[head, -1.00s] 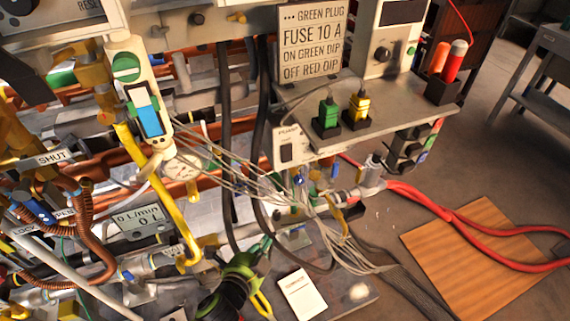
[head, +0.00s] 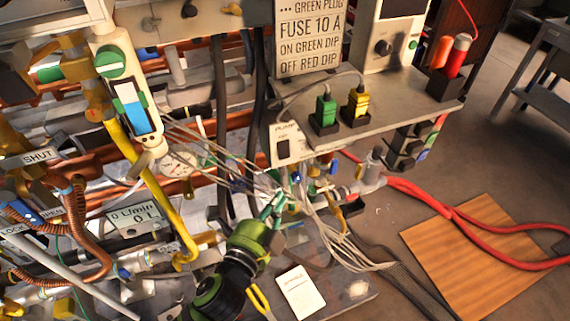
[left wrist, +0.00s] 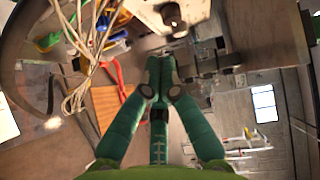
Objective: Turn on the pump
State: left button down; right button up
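The pump box (head: 289,150) is a pale panel labelled PUMP, fixed under the front edge of the grey shelf. Its dark rocker switch (head: 283,147) shows on the front; its position is too small to tell. My left gripper (head: 278,200), with green fingers, is below the box, among thin pale cables and apart from the switch. In the left wrist view its fingertips (left wrist: 161,64) are close together with nothing seen between them. A pale box with a dark spot (left wrist: 170,14) at the top there may be the pump box. My right gripper is not in view.
A green plug (head: 325,108) and a yellow plug (head: 357,103) stand on the shelf (head: 400,112) above the pump box. A fuse sign (head: 309,40) hangs behind. Black hoses, a gauge (head: 179,164) and a yellow pipe (head: 165,205) are at the left. Red hoses run right.

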pick_arm(q)
send_near(289, 155)
jog(key=w+d, duration=0.2)
jog(key=d, duration=0.3)
jog(key=w+a, duration=0.2)
jog(key=w, duration=0.1)
jog(key=shift+w+f+p, duration=0.15)
jog(key=shift+f+p, duration=0.05)
jog(key=shift+p, duration=0.2)
jog(key=b, duration=0.1)
jog(key=f+b, duration=0.1)
jog(key=b, duration=0.1)
jog(key=shift+w+a+t, duration=0.1)
jog(key=shift+w+t, duration=0.2)
jog(key=shift+t, duration=0.1)
jog(key=shift+w+r+m, duration=0.1)
jog(key=shift+r+m, duration=0.1)
jog(key=shift+m, duration=0.2)
jog(key=shift+r, duration=0.15)
